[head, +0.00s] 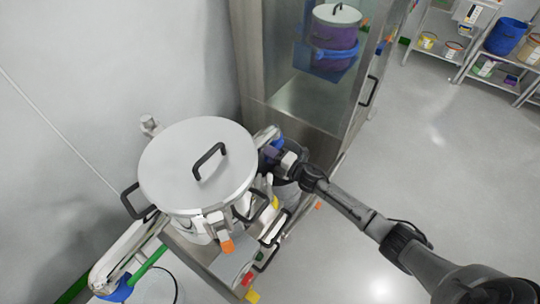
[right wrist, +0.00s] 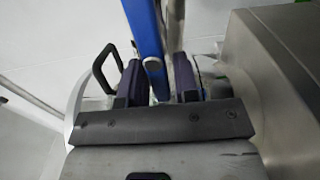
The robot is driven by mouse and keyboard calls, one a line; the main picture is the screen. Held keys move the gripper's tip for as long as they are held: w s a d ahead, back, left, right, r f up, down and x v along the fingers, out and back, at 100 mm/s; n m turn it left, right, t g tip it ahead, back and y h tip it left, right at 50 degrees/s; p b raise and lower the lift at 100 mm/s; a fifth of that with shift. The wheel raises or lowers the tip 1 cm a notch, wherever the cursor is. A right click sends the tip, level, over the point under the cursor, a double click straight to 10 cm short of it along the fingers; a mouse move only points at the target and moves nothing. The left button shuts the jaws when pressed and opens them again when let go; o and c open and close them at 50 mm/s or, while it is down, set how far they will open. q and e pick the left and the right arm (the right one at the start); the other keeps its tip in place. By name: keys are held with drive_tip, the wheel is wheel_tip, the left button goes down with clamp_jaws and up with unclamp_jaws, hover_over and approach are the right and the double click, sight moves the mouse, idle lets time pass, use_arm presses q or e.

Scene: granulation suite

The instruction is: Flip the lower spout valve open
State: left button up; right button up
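A steel vessel (head: 185,160) with a flat round lid and a black lid handle stands left of centre in the head view. My right gripper (head: 268,155) is at the vessel's right side, beside a small blue part (head: 277,144) on a pale pipe-like piece. In the right wrist view, the two dark fingers (right wrist: 160,85) stand apart with a blue bar (right wrist: 147,40) running between them, closer to the left finger. A firm grip on it does not show. I cannot tell whether this bar is the lower spout valve's handle. My left gripper is not in view.
A tall steel cabinet (head: 290,115) with a glazed front stands behind the vessel, with a lidded purple drum (head: 335,40) inside. Another blue part (head: 117,289) sits lower left by a green bar. Shelves (head: 480,60) with tubs stand upper right. The floor at right is clear.

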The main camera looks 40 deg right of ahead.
drive_tip(key=shift+o, duration=1.1)
drive_tip(key=shift+s, duration=0.1)
drive_tip(key=p+v, duration=0.2)
drive_tip(key=v, duration=1.1)
drive_tip(key=shift+s+d+p, duration=0.15)
drive_tip(key=shift+s+p, duration=0.15)
drive_tip(key=shift+s, duration=0.05)
